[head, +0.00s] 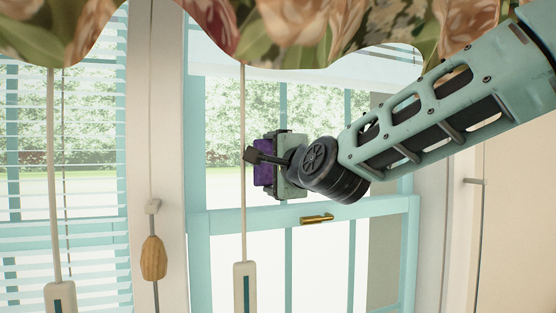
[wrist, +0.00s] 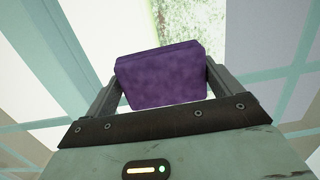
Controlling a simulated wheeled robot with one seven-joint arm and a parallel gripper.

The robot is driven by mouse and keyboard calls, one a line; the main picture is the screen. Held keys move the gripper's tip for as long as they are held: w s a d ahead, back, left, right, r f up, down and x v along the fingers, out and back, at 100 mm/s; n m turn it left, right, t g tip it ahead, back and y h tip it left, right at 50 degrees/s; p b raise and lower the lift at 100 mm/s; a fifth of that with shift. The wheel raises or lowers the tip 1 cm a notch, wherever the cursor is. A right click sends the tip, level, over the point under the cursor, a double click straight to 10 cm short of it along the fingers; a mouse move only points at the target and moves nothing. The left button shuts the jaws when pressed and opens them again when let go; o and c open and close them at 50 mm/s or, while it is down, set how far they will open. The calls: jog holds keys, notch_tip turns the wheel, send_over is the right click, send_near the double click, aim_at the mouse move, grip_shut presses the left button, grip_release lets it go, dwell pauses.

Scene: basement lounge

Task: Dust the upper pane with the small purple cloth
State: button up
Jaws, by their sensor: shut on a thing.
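The small purple cloth (head: 263,176) is a thick, block-like pad. It sits between the fingers of my gripper (head: 262,158), which is shut on it. In the wrist view the cloth (wrist: 160,75) fills the space between the two fingers of my gripper (wrist: 158,88). The upper pane (head: 265,115) is the clear glass above the teal middle rail, with greenery behind it. My gripper is in front of the lower part of this pane. I cannot tell whether the cloth touches the glass.
A brass latch (head: 317,219) sits on the teal rail (head: 370,208). A pale blind wand (head: 243,150) hangs just left of my gripper. A wooden cord pull (head: 154,258) hangs farther left. A floral valance (head: 300,28) covers the top. Blinds (head: 85,200) cover the left window.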

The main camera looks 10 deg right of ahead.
jog(key=shift+s+a+r+y, duration=0.15)
jog(key=shift+s+a, duration=0.1)
jog(key=shift+a, duration=0.25)
jog(key=shift+s+a+r+y, duration=0.1)
jog(key=shift+s+a+y, duration=0.1)
jog(key=shift+a, duration=0.3)
jog(key=s, duration=0.2)
jog(key=s+b, duration=0.1)
jog(key=s, duration=0.1)
jog(key=shift+s+a+f, duration=0.15)
jog(key=shift+a+f, duration=0.05)
jog(key=shift+s+d, duration=0.1)
jog(key=shift+s, duration=0.25)
jog(key=shift+s+d+b, duration=0.25)
jog(key=shift+d+b, duration=0.05)
